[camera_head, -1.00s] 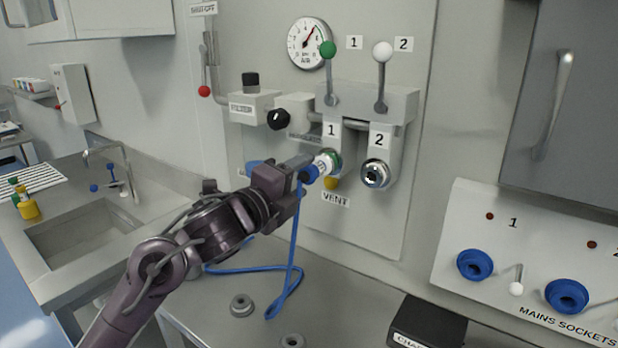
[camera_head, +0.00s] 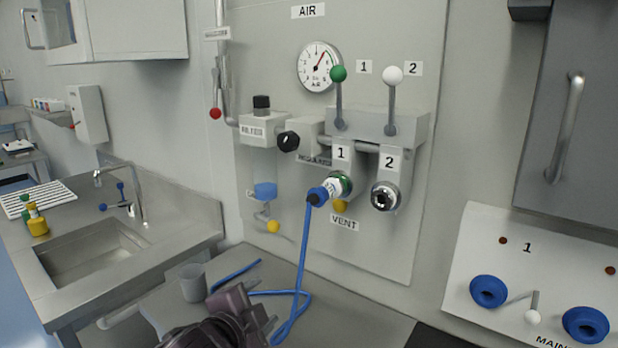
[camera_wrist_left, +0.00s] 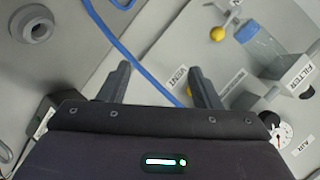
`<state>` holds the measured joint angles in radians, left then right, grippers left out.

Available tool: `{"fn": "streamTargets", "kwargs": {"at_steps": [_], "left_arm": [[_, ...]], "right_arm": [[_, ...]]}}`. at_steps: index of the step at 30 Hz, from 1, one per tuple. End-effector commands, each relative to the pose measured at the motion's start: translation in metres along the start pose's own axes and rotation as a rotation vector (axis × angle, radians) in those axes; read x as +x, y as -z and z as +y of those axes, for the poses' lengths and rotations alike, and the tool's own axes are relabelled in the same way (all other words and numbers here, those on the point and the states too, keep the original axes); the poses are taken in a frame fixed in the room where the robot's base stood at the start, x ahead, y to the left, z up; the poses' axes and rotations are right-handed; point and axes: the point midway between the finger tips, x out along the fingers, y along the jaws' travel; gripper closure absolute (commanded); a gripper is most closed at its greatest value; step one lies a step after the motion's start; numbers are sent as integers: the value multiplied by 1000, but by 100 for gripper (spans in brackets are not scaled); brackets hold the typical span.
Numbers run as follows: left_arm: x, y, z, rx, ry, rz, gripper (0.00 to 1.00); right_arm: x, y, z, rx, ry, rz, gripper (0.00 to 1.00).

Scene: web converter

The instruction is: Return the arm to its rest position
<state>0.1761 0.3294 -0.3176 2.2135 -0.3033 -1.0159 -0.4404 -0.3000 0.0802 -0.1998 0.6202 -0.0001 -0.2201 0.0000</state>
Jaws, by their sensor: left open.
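My left gripper (camera_head: 246,308) is low in the head view, over the bench below the air panel, partly cut off by the bottom edge. In the left wrist view its two fingers (camera_wrist_left: 160,76) stand apart with nothing between them but background. The blue hose (camera_head: 303,250) hangs from a blue connector (camera_head: 317,196) seated at air outlet 1 (camera_head: 340,184). The hose also passes beyond the fingers in the left wrist view (camera_wrist_left: 143,68), apart from them as far as I can tell. My right gripper is not in view.
Outlet 2 (camera_head: 385,196) is empty. A grey cup (camera_head: 193,283) stands on the bench left of the gripper. The sink (camera_head: 92,250) is at left, the mains sockets panel (camera_head: 520,270) at right. The filter bowl (camera_head: 264,170) hangs on the panel.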

Motion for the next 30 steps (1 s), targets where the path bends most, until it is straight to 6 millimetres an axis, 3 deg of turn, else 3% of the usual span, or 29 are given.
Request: {"fn": "streamTargets", "kwargs": {"at_steps": [1,3,9,15,21,30], "left_arm": [[-8,-23,28,-125,-56,-74,42],[-23,-53,61,-296,-119,-191,42],[-73,-113,135,-650,-241,-478,42],[-120,-146,183,-870,-309,-698,42],[-167,-166,222,-1045,-355,-900,42],[-119,-208,287,-1040,-378,-927,42]], "right_arm": [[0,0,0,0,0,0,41],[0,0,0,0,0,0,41],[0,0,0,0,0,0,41],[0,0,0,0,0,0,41],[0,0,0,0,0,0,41],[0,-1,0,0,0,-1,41]]}}
